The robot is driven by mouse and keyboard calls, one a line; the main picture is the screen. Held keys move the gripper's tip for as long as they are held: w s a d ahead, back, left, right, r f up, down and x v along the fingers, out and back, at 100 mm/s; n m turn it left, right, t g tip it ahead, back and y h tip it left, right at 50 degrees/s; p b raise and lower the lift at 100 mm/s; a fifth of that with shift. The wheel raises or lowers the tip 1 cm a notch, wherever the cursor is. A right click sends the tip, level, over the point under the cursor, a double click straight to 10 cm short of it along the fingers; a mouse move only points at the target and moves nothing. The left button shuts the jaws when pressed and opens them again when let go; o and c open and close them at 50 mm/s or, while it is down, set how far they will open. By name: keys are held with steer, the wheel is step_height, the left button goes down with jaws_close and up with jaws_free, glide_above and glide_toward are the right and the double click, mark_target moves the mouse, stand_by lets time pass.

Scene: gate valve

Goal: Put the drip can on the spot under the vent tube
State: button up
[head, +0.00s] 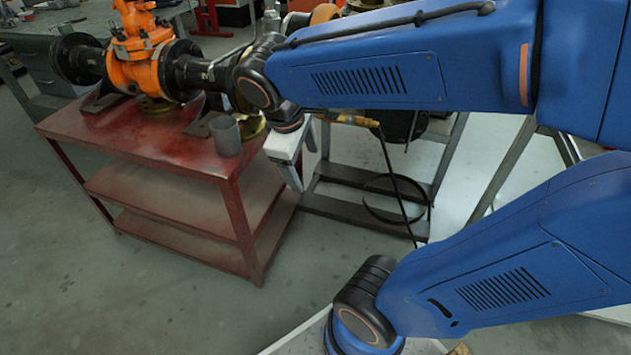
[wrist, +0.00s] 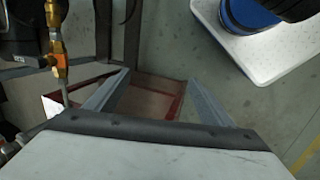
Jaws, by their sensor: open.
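The drip can (head: 226,136), a plain grey open-topped cylinder, stands upright on the right front part of the red table. A thin metal tube (head: 228,57), perhaps the vent tube, slants beside the valve's dark flange, above and behind the can. I cannot make out a marked spot under it. My gripper (head: 294,180) is just right of the table, apart from the can, pointing down. In the wrist view its two grey fingers (wrist: 155,84) stand apart with nothing between them. The can does not show clearly in the wrist view.
The orange gate valve (head: 140,65) with dark flanges lies along the back of the red table (head: 130,145). A grey metal stand (head: 365,208) with a hose stands to the right. A brass fitting (wrist: 58,68) shows at left in the wrist view. Floor in front is clear.

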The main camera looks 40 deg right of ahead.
steer(key=s+a+m+t+y, duration=0.1)
steer(key=s+m+t+y, duration=0.2)
steer(key=s+m, duration=0.3)
steer(key=shift+s+f+m, duration=0.15)
steer(key=shift+s+m, duration=0.05)
steer(key=shift+m, duration=0.3)
steer(key=shift+a, duration=0.1)
stand_by(0.9)
